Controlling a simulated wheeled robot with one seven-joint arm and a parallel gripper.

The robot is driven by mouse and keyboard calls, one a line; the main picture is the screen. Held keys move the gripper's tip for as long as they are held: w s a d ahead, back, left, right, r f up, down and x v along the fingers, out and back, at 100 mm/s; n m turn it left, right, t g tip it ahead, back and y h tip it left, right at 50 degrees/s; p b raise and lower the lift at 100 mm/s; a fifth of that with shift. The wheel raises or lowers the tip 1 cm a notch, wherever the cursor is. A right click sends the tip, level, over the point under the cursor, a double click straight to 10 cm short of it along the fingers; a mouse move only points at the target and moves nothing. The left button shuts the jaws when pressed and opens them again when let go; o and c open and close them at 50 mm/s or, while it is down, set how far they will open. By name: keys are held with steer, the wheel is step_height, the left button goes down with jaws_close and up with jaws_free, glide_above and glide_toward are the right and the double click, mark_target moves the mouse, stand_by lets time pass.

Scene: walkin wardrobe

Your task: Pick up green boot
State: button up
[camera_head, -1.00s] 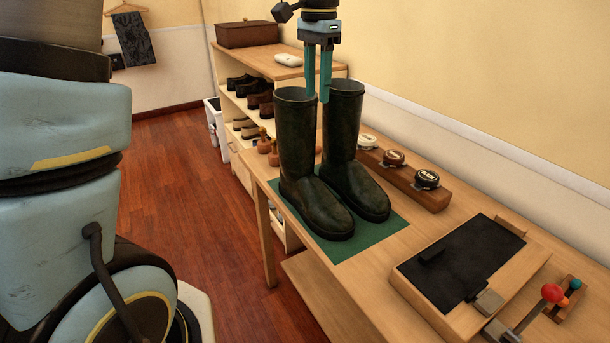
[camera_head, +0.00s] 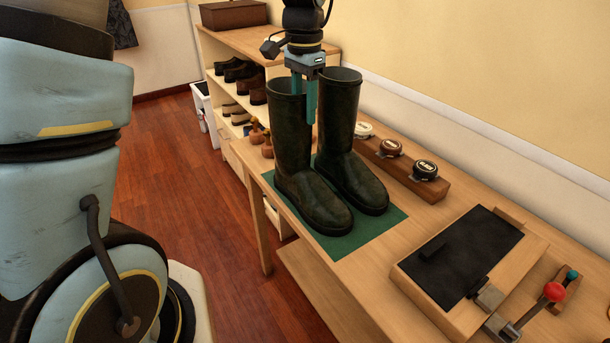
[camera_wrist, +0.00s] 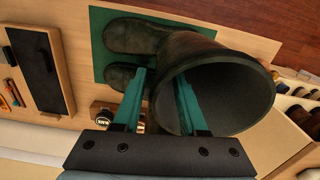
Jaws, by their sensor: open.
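Two dark green boots stand upright on a green mat (camera_head: 385,222) on the bench. In the head view the left boot (camera_head: 292,140) is nearer the aisle and the right boot (camera_head: 343,125) nearer the wall. My gripper (camera_head: 304,105) points down at the top of the left boot, fingers apart. In the wrist view my gripper (camera_wrist: 162,82) appears to straddle the rim of the left boot (camera_wrist: 222,95), one finger over its opening and the other outside, between the boots. The jaws are not closed on the wall. Contact cannot be told.
Polish tins on a wooden block (camera_head: 412,178) stand along the wall side. A black-topped tray (camera_head: 465,255) and a red-knobbed lever (camera_head: 553,292) are at the front right. Shoe shelves (camera_head: 240,95) stand behind. Brushes (camera_head: 257,130) sit left of the boots.

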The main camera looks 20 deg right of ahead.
mark_target(305, 121)
steer(key=shift+s+f+p, duration=0.1)
steer(key=shift+f+p, duration=0.25)
steer(key=shift+f, duration=1.25)
steer(key=shift+c, duration=0.2)
jaws_close()
